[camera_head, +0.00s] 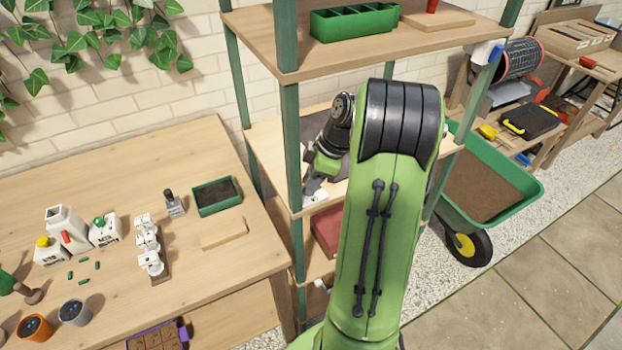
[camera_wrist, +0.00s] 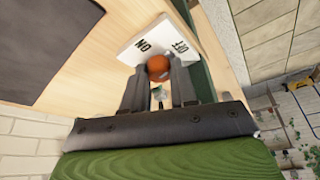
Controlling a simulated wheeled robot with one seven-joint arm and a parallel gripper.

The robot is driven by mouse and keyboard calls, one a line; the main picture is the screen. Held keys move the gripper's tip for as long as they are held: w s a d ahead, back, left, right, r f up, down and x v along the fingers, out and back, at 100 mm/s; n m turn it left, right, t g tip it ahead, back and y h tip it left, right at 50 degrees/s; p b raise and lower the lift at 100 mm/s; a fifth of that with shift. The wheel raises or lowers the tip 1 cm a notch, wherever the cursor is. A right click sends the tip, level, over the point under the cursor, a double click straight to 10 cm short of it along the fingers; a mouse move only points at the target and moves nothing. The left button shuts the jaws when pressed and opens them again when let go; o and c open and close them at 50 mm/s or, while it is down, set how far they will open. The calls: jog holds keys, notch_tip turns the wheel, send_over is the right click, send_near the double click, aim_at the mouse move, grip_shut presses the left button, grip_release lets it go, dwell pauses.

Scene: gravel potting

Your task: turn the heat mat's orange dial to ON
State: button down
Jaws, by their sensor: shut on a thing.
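The orange dial (camera_wrist: 158,67) sits on a white control plate (camera_wrist: 152,40) marked ON and OFF, whose lettering is upside down in the wrist view. My gripper (camera_wrist: 158,76) has its two dark fingers on either side of the dial and is shut on it. Which mark the dial points to cannot be told. The dark heat mat (camera_wrist: 42,45) lies at the upper left on the wooden shelf. In the head view my arm reaches to the middle shelf, and the white plate (camera_head: 315,198) shows partly beneath my gripper; the dial is hidden there.
Green shelf posts (camera_head: 293,150) stand close to my arm, with an upper shelf (camera_head: 265,30) above it. A potting table (camera_head: 110,170) with bottles, pots and a green tray (camera_head: 217,195) is at left. A green wheelbarrow (camera_head: 520,195) stands at right.

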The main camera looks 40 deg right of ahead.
jog(key=n+g, duration=0.1)
jog(key=n, duration=0.2)
jog(key=shift+w+d+n+y+p, duration=0.1)
jog(key=shift+n+y+p, duration=0.2)
jog(key=shift+n+y, duration=0.1)
jog(key=n+g, duration=0.1)
jog(key=n, duration=0.2)
jog(key=shift+w+n+g, duration=0.1)
jog(key=shift+n+g, duration=0.2)
jog(key=n+g+p, duration=0.1)
jog(key=n, duration=0.2)
jog(key=shift+n, duration=0.3)
jog(key=shift+w+n+g, duration=0.1)
jog(key=shift+n+g, duration=0.7)
jog(key=shift+n, duration=1)
jog(key=c, duration=1.2)
grip_release()
